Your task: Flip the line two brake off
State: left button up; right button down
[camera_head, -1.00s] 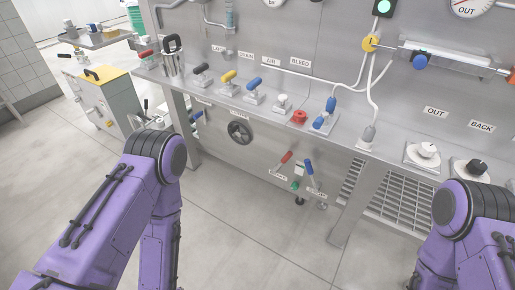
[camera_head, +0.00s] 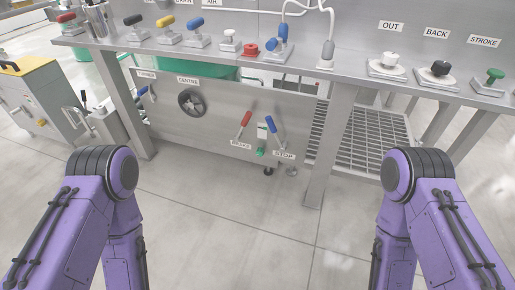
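A red-handled lever (camera_head: 244,122) stands on the lower front panel under the bench, tilted up to the right. The small label (camera_head: 240,144) below it seems to read BRAKE. A blue-handled lever (camera_head: 271,126) stands just to its right, tilted up to the left, above a STOP label (camera_head: 284,155). A small green part (camera_head: 261,151) sits between them. No line number is readable at these levers. Both my purple arms show at the lower left and lower right, apart from the panel. Neither gripper is in view.
The bench top carries a row of coloured levers and knobs, including a red button (camera_head: 250,49) and a black knob (camera_head: 440,69). A black handwheel (camera_head: 192,103) is left of the levers. A bench leg (camera_head: 331,145) and a grating (camera_head: 371,140) are to the right. The floor in front is clear.

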aim_at(247, 117)
jog(key=k, duration=0.55)
jog(key=z, duration=1.5)
jog(key=i, duration=0.85)
jog(key=u, duration=1.05)
jog(key=i, duration=0.5)
